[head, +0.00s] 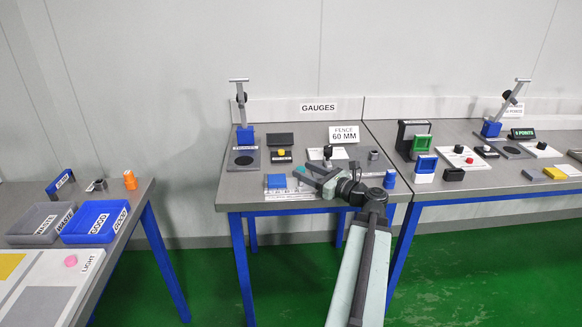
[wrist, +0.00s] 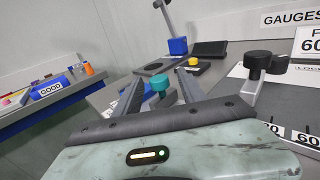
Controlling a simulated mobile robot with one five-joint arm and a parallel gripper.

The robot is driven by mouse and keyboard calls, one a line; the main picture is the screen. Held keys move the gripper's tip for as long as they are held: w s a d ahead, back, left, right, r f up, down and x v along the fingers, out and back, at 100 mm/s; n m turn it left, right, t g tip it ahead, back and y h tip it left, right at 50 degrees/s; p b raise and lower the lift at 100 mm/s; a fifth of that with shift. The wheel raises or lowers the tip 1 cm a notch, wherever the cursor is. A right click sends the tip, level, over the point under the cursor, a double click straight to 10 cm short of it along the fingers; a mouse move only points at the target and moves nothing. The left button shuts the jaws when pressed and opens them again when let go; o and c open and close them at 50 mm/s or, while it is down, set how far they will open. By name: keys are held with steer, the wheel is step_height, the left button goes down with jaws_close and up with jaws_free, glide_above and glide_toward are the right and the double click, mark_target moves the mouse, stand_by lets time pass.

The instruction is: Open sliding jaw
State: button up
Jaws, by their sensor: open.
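My gripper (head: 304,172) is open over the front of the gauges bench. In the wrist view its two dark fingers (wrist: 160,74) stand apart, with a teal knob (wrist: 160,86) showing between them. The fingers do not appear closed on the knob, and I cannot tell whether they touch it. A blue block (head: 276,181) sits just left of my gripper, by a white marked strip (head: 290,197) at the bench front. No part is labelled as the sliding jaw; the part under the teal knob is mostly hidden by my gripper.
A black knob (wrist: 257,62) on a light arm stands to the right, beside the fence sign (head: 343,134). A yellow-button box (head: 281,154) and a stand with a blue base (head: 245,136) are behind.

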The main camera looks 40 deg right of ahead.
steer(key=w, duration=0.5)
steer(key=shift+w+a, duration=0.15)
steer(key=shift+a, duration=0.1)
jaws_close()
steer(key=shift+a, duration=0.1)
stand_by(1.0)
